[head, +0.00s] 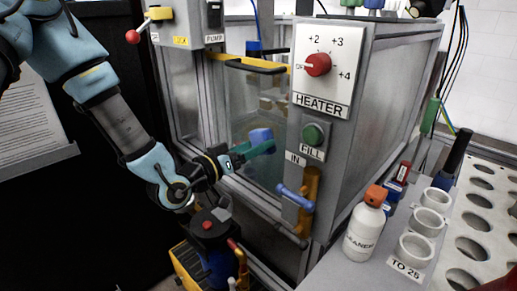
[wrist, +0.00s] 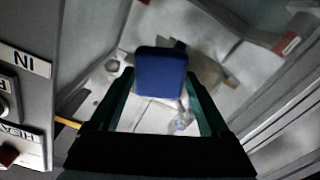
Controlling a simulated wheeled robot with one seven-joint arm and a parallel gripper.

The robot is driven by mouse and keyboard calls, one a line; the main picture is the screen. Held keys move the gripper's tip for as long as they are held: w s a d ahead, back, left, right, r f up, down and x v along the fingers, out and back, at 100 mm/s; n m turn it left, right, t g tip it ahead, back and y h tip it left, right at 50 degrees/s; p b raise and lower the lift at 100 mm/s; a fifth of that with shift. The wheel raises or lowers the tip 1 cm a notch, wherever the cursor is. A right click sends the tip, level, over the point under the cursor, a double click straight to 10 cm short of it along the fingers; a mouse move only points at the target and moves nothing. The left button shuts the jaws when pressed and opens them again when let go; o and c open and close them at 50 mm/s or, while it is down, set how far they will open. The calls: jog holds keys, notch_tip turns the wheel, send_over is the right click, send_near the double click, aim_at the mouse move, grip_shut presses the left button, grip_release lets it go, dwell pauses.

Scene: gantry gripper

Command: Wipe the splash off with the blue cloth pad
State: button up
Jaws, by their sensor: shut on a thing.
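The blue cloth pad (head: 260,135) is held at the tip of my gripper (head: 266,146), in front of the tank's clear front panel (head: 235,100). In the wrist view the blue pad (wrist: 160,72) sits between the ends of the two green fingers, and my gripper (wrist: 160,88) is shut on it. I cannot tell whether the pad touches the panel. I cannot make out the splash for certain; pale, blurred shapes show around the pad in the wrist view.
The heater panel (head: 322,70) with a red knob and the green fill button (head: 313,134) are right of my gripper. A blue-handled valve (head: 295,196) is below. A white cleaner bottle (head: 364,232) and cups (head: 416,247) stand on the right bench.

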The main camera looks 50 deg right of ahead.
aim_at(265, 140)
jog(key=shift+w+d, duration=0.2)
jog(key=shift+w, duration=4.8)
jog(key=shift+d+r+p, duration=0.15)
jog(key=shift+r+p, duration=0.85)
jog(key=shift+r, duration=0.1)
jog(key=shift+s+a+f+b, duration=0.1)
jog(key=shift+s+b, duration=0.15)
jog(key=shift+s, duration=1)
jog(key=shift+s+a+r+b, duration=0.1)
jog(key=shift+s+b, duration=0.1)
jog(key=shift+s, duration=1.05)
jog(key=shift+s+a+f+b, duration=0.1)
jog(key=shift+s+b, duration=0.15)
jog(key=shift+s, duration=1)
jog(key=shift+s+b, duration=0.5)
jog(key=shift+s, duration=1.9)
jog(key=shift+s+a+b, duration=0.15)
jog(key=shift+s+b, duration=0.2)
jog(key=shift+s, duration=1.25)
